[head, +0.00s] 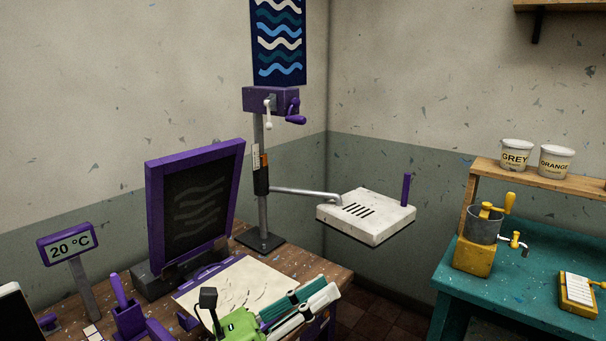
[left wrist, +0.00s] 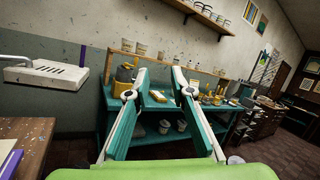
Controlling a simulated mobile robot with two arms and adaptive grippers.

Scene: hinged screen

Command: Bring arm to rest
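My left gripper (head: 322,292) reaches in at the bottom of the head view, with a green body and teal and white fingers. In the left wrist view its two fingers (left wrist: 159,76) stand apart with nothing between them. The purple-framed hinged screen (head: 195,205) stands raised and tilted at the left of the head view. A pale sheet with dark marks (head: 232,285) lies below it, partly hidden by my gripper. A grey post (head: 260,200) carries a side arm (head: 300,192) with a white slotted plate (head: 368,215) out to the right. My right gripper is not in view.
The wooden table (head: 280,262) holds a 20 °C display (head: 68,244) and purple tools (head: 125,310) at left. A teal bench (head: 530,275) with a yellow grinder (head: 478,245) and paint tubs (head: 515,154) stands right. Open floor lies between table and bench.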

